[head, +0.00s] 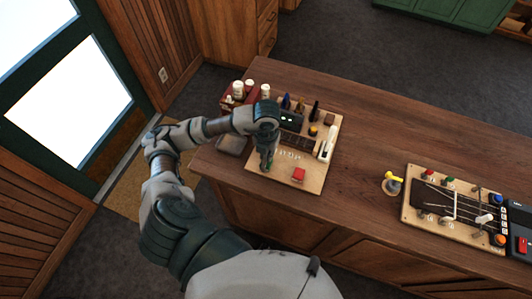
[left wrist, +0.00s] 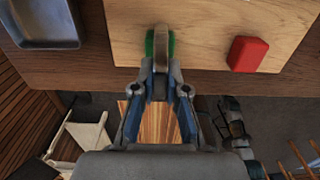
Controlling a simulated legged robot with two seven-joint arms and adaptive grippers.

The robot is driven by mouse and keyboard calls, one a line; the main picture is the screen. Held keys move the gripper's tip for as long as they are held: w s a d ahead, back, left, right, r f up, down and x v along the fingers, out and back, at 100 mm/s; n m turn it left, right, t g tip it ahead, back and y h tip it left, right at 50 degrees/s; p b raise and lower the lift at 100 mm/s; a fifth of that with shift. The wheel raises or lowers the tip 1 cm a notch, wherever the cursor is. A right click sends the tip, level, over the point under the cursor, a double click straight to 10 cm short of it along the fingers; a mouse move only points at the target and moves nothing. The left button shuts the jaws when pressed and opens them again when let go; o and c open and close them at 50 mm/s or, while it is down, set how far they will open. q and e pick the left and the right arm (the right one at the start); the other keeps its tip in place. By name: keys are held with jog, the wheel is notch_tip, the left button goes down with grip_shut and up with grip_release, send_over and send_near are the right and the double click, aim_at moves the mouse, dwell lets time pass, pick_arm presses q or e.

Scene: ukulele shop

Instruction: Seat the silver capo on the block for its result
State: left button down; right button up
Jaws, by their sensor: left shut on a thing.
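My left gripper (head: 266,166) reaches down over the near left part of a light wooden board (head: 318,178). In the left wrist view the left gripper (left wrist: 160,68) is shut on a narrow silver-grey piece, which looks like the silver capo (left wrist: 160,42), with green along both sides. Its lower end is close to the board; I cannot tell whether it touches. A dark fretted block (head: 294,140) lies across the middle of the board, partly hidden by my arm. My right gripper is not in view.
A red piece (head: 299,175) sits on the board, right of the gripper. A grey metal tray (head: 232,144) lies left. Several small items and a white upright tool (head: 326,148) stand farther back.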

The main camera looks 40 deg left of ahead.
pick_arm(q)
jog(key=shift+f+b, duration=0.5)
jog(key=shift+f, duration=0.05)
jog(key=c, duration=1.5)
grip_release()
jog(key=shift+r, duration=0.2)
jog(key=shift+r+p, duration=3.9)
jog(key=shift+r, duration=1.5)
jog(key=shift+s+f, duration=0.1)
